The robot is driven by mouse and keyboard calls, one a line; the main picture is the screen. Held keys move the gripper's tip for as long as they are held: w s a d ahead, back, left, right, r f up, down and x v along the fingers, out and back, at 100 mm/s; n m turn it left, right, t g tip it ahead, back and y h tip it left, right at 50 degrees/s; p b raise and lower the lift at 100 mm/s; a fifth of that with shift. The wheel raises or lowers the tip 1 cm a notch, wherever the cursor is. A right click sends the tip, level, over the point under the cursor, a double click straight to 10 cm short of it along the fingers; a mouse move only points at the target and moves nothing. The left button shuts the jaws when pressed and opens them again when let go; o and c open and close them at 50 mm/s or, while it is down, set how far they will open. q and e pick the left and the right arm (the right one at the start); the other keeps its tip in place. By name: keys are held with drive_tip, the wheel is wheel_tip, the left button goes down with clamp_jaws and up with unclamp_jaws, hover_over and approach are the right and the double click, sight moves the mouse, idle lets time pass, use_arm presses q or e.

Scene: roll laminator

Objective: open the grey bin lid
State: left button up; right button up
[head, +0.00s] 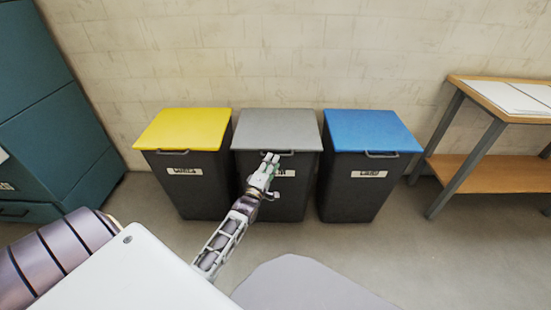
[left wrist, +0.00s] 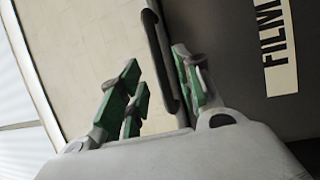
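The grey bin lid (head: 276,128) lies flat and closed on the middle dark bin (head: 300,195). A thin dark handle (head: 286,152) runs along its front edge. My left gripper (head: 268,162) is at this front edge, near the handle's left part. In the left wrist view, the handle (left wrist: 160,60) passes between the green-padded fingers of my left gripper (left wrist: 158,85). The fingers stand apart, with a clear gap on the lid side, so it is open around the handle. The bin's label (left wrist: 281,45) is on the right there. My right gripper is not in view.
A yellow-lidded bin (head: 183,127) stands close on the left and a blue-lidded bin (head: 370,131) close on the right. A pale block wall (head: 290,50) is behind. A teal cabinet (head: 45,110) is far left, a wooden table (head: 490,170) far right.

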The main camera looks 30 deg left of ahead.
use_arm(q)
drive_tip(key=b+x, duration=0.1)
drive_tip(key=x, duration=0.3)
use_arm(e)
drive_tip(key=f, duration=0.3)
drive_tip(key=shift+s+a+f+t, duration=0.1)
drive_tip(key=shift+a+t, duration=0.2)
use_arm(q)
drive_tip(key=shift+w, duration=0.1)
drive_tip(key=c, duration=0.6)
clamp_jaws()
drive_tip(key=shift+r, duration=0.1)
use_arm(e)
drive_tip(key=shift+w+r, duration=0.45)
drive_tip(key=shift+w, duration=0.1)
